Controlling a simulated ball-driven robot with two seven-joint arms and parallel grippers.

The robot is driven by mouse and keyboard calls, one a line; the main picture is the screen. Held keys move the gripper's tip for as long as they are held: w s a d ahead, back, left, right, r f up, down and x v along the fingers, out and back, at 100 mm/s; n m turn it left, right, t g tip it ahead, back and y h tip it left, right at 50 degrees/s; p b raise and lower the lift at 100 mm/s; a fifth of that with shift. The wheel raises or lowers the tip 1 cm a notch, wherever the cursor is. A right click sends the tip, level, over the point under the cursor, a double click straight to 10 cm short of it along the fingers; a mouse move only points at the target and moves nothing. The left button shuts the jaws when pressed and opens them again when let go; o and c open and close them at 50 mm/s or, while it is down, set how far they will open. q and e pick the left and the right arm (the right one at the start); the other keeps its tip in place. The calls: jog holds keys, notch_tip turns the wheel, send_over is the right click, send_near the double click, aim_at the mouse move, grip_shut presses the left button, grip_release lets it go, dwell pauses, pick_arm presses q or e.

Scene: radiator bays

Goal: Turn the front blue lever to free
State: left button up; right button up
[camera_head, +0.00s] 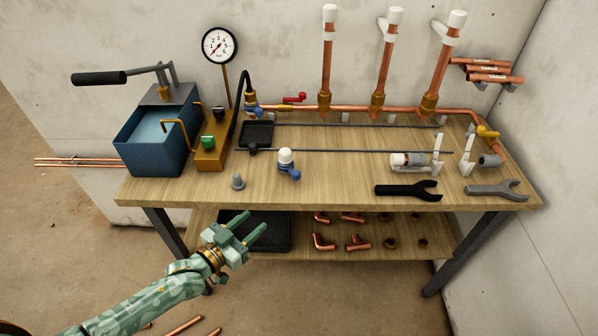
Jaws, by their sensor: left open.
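A small valve with a white cap (286,157) stands on the front part of the bench top. Its blue lever (291,174) is at its base and points toward the front right. A second blue lever (254,111) is farther back, near the black hose. My left gripper (256,215) is green, open and empty. It is in front of the bench's front edge, to the left of and nearer than the front blue lever, and apart from it. My right gripper is not in view.
A grey cone-shaped piece (238,181) stands near the front edge, left of the valve. A blue water tank (155,135) with a pump handle is at the left. A black wrench (408,190) and a grey wrench (497,188) lie at the right. Bare wood lies right of the valve.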

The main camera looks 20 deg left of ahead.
pick_arm(q)
jog(key=t+h, duration=0.1)
send_near(293, 178)
jog(key=b+x, duration=0.4)
jog(key=x, duration=0.6)
jog(key=shift+w+d+r, duration=0.1)
jog(key=shift+w+d, duration=0.05)
jog(key=shift+w+d+r, duration=0.1)
jog(key=shift+w+d, duration=0.05)
jog(key=shift+w, duration=0.2)
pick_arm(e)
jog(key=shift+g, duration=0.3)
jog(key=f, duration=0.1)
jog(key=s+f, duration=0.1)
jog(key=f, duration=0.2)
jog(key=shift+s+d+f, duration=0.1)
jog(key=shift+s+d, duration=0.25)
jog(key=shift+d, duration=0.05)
